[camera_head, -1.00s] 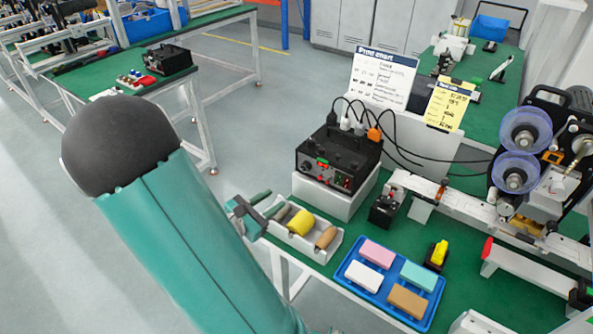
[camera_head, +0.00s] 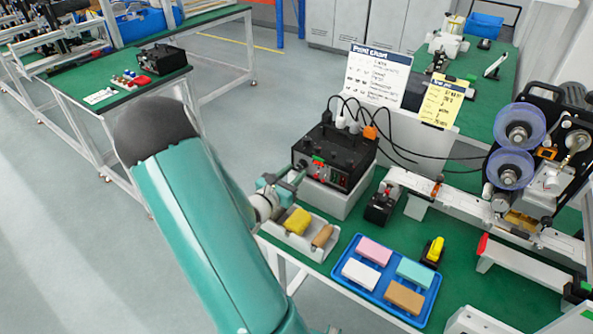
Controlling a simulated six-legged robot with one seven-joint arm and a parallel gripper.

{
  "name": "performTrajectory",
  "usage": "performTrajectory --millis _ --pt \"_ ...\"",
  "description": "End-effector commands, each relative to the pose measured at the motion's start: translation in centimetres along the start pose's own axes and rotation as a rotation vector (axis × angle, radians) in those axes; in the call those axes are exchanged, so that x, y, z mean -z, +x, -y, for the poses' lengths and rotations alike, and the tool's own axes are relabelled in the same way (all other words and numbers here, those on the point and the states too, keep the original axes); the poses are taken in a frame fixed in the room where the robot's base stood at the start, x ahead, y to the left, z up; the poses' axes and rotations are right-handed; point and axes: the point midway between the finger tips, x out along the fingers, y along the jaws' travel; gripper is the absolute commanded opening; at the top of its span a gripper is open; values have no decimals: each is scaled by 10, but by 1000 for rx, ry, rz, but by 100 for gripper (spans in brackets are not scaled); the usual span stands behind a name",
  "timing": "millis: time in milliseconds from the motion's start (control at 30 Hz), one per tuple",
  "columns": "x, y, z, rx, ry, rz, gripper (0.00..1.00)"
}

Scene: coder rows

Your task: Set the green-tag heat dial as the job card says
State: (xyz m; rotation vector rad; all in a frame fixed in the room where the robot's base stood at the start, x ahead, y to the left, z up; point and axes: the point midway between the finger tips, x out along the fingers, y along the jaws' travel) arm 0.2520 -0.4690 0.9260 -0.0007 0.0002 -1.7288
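The black control box (camera_head: 338,150) stands on a white block on the green bench. Its front panel has small dials and red and green marks, too small to tell which dial bears the green tag. The yellow job card (camera_head: 441,100) stands behind the box to the right; its writing is too small to read. My gripper (camera_head: 297,180) is at the left front of the box, close to its panel, above the tray of tools. I cannot tell whether it touches the box. Its fingers are seen edge-on and partly merge with the background; nothing is clearly held.
A white "Print chart" (camera_head: 378,76) stands beside the card. A pale tray (camera_head: 290,240) with a yellow roll and a wooden handle lies under my gripper. A blue tray (camera_head: 350,284) with coloured blocks is in front. Black cables run right from the box towards the roller machine (camera_head: 530,150).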

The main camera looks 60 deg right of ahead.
Motion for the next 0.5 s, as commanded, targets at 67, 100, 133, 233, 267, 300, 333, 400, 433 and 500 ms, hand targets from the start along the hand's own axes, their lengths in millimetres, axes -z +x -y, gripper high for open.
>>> performTrajectory --millis 67,100,133,233,267,300,333,400,433,500 --pt "0 10 0 1 1 0 35" --pt "0 14 0 2 1 0 35" --pt "0 16 0 1 1 0 35" --pt "0 19 0 0 0 0 35" --pt "0 19 0 -1 0 0 35" --pt "0 19 0 -1 0 0 35" --pt "0 19 0 -1 0 0 35" --pt "0 19 0 -1 0 0 35" --pt "0 19 0 -1 0 0 35" --pt "0 19 0 -1 0 0 27"
